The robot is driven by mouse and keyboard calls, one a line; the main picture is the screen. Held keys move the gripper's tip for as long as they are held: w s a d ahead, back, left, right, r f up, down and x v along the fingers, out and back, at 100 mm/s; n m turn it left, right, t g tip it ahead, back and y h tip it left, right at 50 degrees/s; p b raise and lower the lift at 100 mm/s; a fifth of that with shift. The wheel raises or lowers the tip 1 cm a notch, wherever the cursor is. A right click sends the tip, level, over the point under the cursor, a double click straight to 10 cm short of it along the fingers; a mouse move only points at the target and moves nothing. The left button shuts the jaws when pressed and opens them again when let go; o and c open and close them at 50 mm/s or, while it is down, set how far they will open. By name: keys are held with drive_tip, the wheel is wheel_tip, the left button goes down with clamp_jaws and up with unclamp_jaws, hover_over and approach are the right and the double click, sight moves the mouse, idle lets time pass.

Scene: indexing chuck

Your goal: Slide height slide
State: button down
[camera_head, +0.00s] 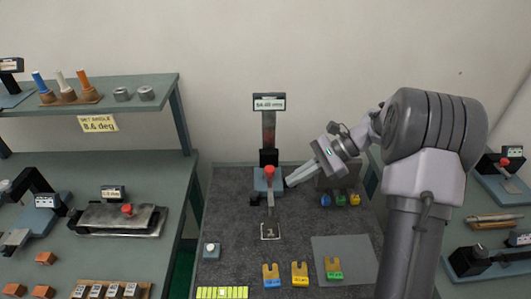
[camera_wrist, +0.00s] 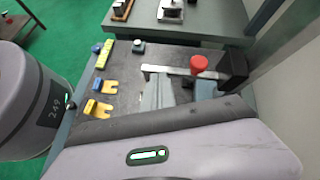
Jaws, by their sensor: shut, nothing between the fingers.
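My gripper (camera_head: 288,182) is shut and empty, just right of the block and slightly below the knob. Whether its tips touch the block cannot be told. In the wrist view its fingers (camera_wrist: 156,95) point toward the bar.
A yellow strip (camera_head: 222,292) and a small button box (camera_head: 211,249) are at front left. A grey block with coloured pieces (camera_head: 339,184) stands behind my gripper. Benches flank the mat.

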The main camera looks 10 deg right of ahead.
sight(270, 181)
drive_tip(key=w+d+f+m+t+y, duration=0.2)
drive_tip(key=w+d+f+m+y, duration=0.15)
drive_tip(key=d+f, duration=0.35)
drive_tip(key=shift+m, duration=0.25)
drive_tip(key=x, duration=0.3)
drive_tip(key=f+b+x, duration=0.1)
drive_tip(key=x, duration=0.3)
drive_tip(key=s+x, duration=0.1)
drive_tip(key=x, duration=0.3)
drive_tip(key=shift+w+f+b, duration=0.1)
drive_tip(key=shift+f+b, duration=0.2)
drive_tip(key=shift+b, duration=0.1)
wheel_tip(270, 181, up, 4)
drive_tip(key=shift+d+r, duration=0.15)
drive_tip(key=shift+d, duration=0.05)
wheel_tip(270, 181, up, 7)
drive_tip(key=p, duration=0.4)
